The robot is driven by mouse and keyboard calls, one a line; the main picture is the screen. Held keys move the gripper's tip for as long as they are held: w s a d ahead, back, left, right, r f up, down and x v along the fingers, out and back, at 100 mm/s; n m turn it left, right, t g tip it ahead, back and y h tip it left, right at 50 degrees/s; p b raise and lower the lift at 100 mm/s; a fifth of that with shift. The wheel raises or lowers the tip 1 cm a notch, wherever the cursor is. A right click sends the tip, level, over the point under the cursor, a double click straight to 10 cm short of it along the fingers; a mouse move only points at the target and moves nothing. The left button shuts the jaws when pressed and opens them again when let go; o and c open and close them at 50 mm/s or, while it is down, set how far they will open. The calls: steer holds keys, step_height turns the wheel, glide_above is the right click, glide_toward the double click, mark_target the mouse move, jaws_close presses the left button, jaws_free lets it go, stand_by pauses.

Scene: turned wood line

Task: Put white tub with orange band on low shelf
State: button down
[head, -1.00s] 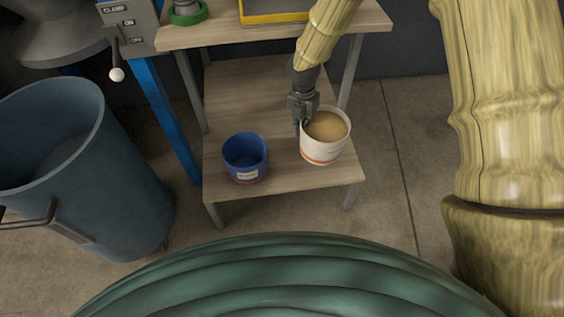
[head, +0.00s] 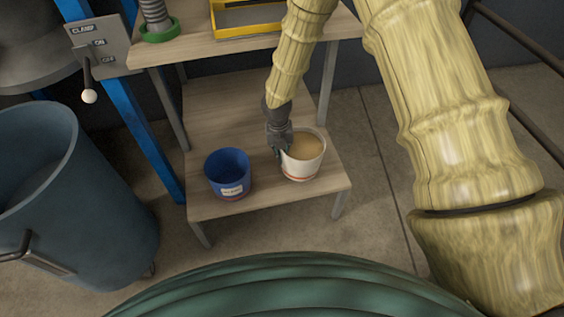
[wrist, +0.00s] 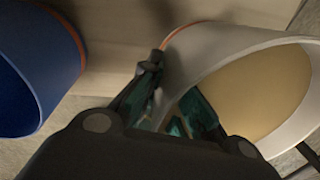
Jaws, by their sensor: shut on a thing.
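The white tub with an orange band (head: 299,170) is at the right front of the low shelf (head: 220,118), nearly upright, with tan contents showing. Its band runs around the base. My gripper (head: 279,154) is shut on the tub's left wall near the rim. In the wrist view, the fingers (wrist: 172,97) pinch the white wall of the tub (wrist: 205,62), one finger partly inside. The tub's base is at or very close to the shelf boards; I cannot tell whether it touches.
A blue tub (head: 228,176) with a white label stands left of the white tub, a gap between them. An upper tabletop (head: 195,52) overhangs the back, holding a yellow tray (head: 258,30). A large blue-grey bin (head: 75,190) stands left. Shelf boards behind are clear.

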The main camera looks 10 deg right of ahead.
steer(key=shift+f+b, duration=0.55)
steer(key=shift+f, duration=1.3)
steer(key=shift+r, duration=0.1)
steer(key=c, duration=1.6)
jaws_free()
steer(key=shift+c, duration=0.2)
step_height(320, 180, up, 12)
steer(key=p, duration=0.3)
steer(key=shift+a+p, duration=0.35)
steer(key=shift+a, duration=0.05)
